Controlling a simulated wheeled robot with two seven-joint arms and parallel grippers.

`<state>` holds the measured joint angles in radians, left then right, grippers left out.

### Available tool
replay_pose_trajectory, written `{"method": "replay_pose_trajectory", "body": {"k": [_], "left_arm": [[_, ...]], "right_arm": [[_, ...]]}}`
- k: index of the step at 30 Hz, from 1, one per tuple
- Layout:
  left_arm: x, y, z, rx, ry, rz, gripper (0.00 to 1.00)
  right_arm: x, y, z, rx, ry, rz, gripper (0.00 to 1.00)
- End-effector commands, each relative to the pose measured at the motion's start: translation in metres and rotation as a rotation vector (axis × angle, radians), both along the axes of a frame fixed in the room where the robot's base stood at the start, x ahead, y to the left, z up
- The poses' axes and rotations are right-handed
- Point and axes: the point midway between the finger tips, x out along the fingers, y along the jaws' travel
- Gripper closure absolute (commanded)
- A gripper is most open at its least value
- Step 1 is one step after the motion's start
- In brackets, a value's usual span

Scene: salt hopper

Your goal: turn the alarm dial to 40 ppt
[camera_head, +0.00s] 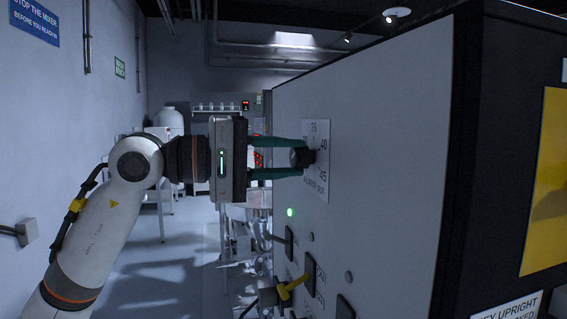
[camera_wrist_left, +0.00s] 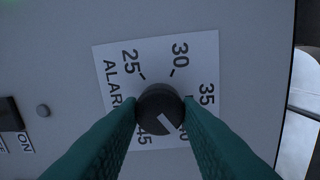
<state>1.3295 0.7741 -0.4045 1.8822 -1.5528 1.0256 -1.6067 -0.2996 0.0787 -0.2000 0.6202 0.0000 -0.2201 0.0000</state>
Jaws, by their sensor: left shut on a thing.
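The alarm dial is a dark round knob (camera_head: 304,157) on a white scale plate (camera_head: 318,190) fixed to the grey cabinet face. My left gripper (camera_head: 299,157) reaches it from the left, with its green fingers shut on the knob's two sides. In the left wrist view the knob (camera_wrist_left: 160,101) sits between the fingertips. Its white pointer line slants to the lower right, towards the partly covered 40. The plate (camera_wrist_left: 205,55) also shows 25, 30, 35 and 45; the fingers hide part of its lower edge. My right gripper is out of view.
Below the plate, the cabinet face has a lit green lamp (camera_head: 290,212), a yellow-handled switch (camera_head: 293,286) and other dark switches. A yellow panel (camera_head: 545,185) is on the cabinet's right side. The aisle floor (camera_head: 165,265) at left looks open.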

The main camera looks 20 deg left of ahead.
Motion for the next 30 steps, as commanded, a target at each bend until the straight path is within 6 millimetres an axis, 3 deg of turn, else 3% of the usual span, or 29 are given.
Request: {"method": "replay_pose_trajectory", "body": {"k": [18,19,22,30], "left_arm": [[0.0001,-0.0005,-0.0013,0.026,-0.032,-0.001,0.92],[0.0001,-0.0005,-0.0013,0.026,-0.032,-0.001,0.66],[0.0001,-0.0004,-0.0012,0.025,-0.033,-0.001,0.49],[0.0,-0.0001,-0.0008,0.024,-0.032,0.0,0.47]], "right_arm": [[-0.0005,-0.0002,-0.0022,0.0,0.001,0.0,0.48],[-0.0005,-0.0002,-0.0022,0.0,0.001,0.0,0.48],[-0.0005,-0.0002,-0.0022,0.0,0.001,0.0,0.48],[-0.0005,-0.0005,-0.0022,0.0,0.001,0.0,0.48]]}}
